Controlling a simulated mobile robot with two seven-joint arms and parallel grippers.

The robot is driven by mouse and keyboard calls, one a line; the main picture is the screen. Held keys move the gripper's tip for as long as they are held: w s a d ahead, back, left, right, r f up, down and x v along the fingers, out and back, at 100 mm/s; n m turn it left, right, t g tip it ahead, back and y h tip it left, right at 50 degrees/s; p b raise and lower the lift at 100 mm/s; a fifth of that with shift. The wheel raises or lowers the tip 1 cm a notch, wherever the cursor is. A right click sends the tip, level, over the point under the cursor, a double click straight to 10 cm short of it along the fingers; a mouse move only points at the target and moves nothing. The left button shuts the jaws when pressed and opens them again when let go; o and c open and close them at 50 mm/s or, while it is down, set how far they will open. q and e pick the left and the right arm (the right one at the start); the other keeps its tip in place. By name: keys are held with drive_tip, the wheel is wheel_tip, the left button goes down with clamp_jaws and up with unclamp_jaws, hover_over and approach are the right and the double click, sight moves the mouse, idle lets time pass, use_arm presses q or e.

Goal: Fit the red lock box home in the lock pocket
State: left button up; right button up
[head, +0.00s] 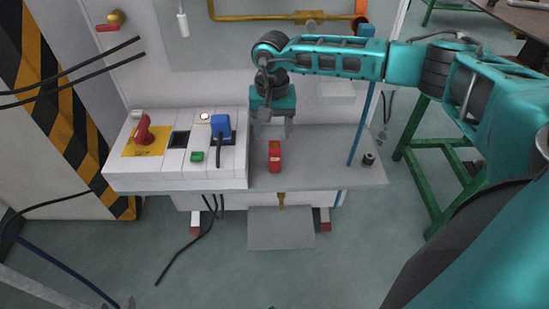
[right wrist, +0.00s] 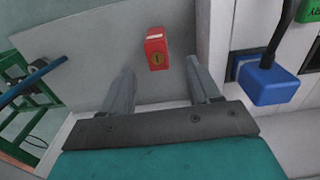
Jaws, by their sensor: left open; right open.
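The red lock box (head: 275,156) stands on the grey shelf, just right of the white panel. In the right wrist view the red lock box (right wrist: 157,48) shows a brass keyhole on its face. My right gripper (head: 272,132) hangs over the shelf behind the box. In the right wrist view its fingers (right wrist: 161,72) are apart, with nothing between them, and the box lies beyond their tips. A dark square opening (head: 180,140) in the white panel, between the yellow plate and the blue plug, looks like the lock pocket. My left gripper is not in view.
The white panel (head: 178,178) carries a red switch handle (head: 143,129) on a yellow plate, a green block (head: 197,157) and a blue plug (head: 220,127) with a black cable. A blue rod (head: 362,122) rises at the shelf's right.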

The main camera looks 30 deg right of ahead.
sight(274, 146)
wheel_tip(274, 146, down, 3)
drive_tip(key=shift+f, duration=0.15)
drive_tip(key=f, duration=0.1)
drive_tip(key=f+b, duration=0.1)
drive_tip(key=f, duration=0.2)
drive_tip(key=shift+d+f, duration=0.25)
drive_tip(key=shift+f, duration=0.15)
drive_tip(key=c, duration=0.3)
drive_tip(key=shift+r, duration=0.1)
clamp_jaws()
